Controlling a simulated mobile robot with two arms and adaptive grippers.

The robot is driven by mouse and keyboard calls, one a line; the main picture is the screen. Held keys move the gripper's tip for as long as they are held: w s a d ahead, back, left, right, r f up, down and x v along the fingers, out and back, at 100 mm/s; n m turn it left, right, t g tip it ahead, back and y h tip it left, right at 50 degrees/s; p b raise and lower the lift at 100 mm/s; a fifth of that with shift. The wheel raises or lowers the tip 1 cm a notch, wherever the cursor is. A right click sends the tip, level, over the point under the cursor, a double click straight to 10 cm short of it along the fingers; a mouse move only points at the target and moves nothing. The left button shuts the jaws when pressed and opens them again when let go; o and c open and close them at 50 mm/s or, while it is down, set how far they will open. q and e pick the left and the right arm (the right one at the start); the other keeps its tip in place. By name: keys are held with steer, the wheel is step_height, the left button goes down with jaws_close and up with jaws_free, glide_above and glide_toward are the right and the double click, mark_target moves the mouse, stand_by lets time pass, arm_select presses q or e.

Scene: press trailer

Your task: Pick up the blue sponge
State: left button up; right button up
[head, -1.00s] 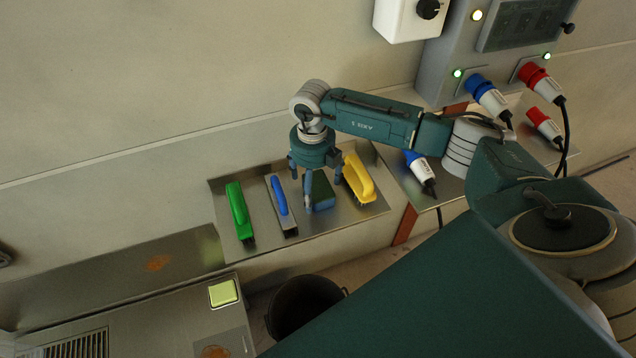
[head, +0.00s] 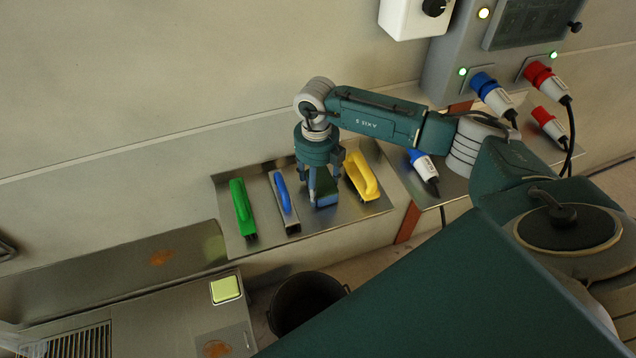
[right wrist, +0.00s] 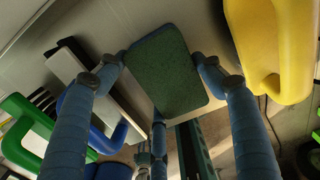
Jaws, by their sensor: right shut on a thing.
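The blue sponge (head: 326,191) is a small block with a dark green top, at the shelf between the blue-handled brush and the yellow brush. My right gripper (head: 321,188) points down over it, shut on it with its fingers at the sponge's sides. In the right wrist view the green face of the sponge (right wrist: 168,72) sits between the fingertips of my right gripper (right wrist: 160,66). I cannot tell whether the sponge touches the shelf. My left gripper is not in view.
The metal shelf (head: 345,218) also holds a green brush (head: 242,207), a blue-handled brush (head: 283,195) and a yellow brush (head: 362,178). The brushes beside the sponge are close. A blue plug (head: 422,165) lies to the right. A dark bin (head: 303,303) stands below.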

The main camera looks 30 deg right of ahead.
mark_target(317, 182)
step_height(317, 182, up, 18)
steer(key=b, duration=0.4)
steer(key=shift+r+b, duration=0.1)
steer(key=shift+b, duration=0.2)
steer(key=shift+r, duration=0.7)
steer(key=shift+o, duration=0.3)
